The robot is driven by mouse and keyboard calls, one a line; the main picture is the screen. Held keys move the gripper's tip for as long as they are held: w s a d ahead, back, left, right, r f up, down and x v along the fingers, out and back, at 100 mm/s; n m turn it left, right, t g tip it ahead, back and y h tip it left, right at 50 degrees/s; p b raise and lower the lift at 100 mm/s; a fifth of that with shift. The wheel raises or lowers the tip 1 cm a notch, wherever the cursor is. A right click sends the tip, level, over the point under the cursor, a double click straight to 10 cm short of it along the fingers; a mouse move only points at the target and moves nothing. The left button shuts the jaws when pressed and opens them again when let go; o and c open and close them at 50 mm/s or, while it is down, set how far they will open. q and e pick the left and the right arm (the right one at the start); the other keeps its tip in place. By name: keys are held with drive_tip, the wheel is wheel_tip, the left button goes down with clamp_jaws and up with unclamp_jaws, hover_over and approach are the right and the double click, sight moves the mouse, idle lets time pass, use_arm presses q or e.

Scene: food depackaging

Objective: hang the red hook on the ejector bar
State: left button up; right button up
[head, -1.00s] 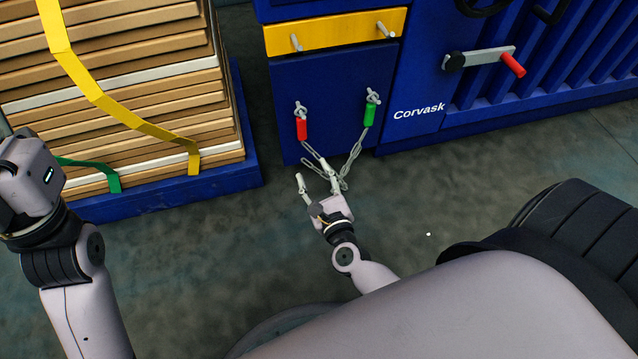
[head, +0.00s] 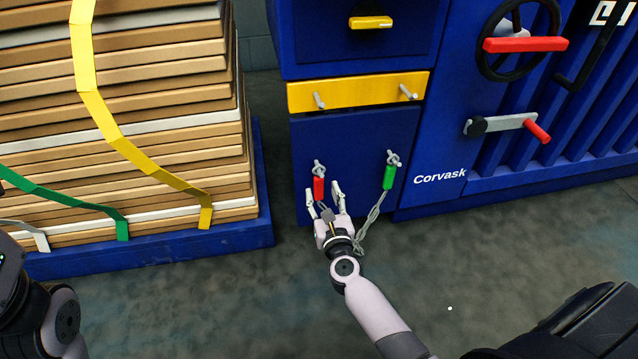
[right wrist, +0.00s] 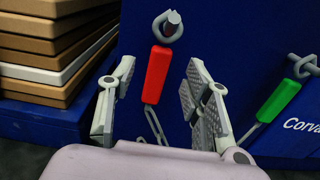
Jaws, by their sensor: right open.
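The red hook (head: 319,188) hangs by its grey metal end from a peg on the blue front panel (head: 350,140), its chain running down. In the right wrist view, the red grip (right wrist: 156,75) stands nearly upright between the fingers of my right gripper (right wrist: 160,82). The fingers are open, with gaps on both sides. In the head view my right gripper (head: 324,195) is just below and around the red hook. The yellow bar (head: 358,92), with two grey pegs, is above the panel. I take it as the ejector bar.
A green hook (head: 389,177) with a chain hangs on a peg to the right. A strapped cardboard stack (head: 120,120) on a blue pallet (head: 190,248) stands at left. A red-handled crank (head: 505,124) and handwheel (head: 525,44) are at right. The floor in front is clear.

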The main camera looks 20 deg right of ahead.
sight(319, 184)
drive_tip(key=b+x, duration=0.1)
drive_tip(key=x, duration=0.4)
drive_tip(key=shift+w+d, duration=0.1)
drive_tip(key=shift+w, duration=0.25)
clamp_jaws()
idle(0.4)
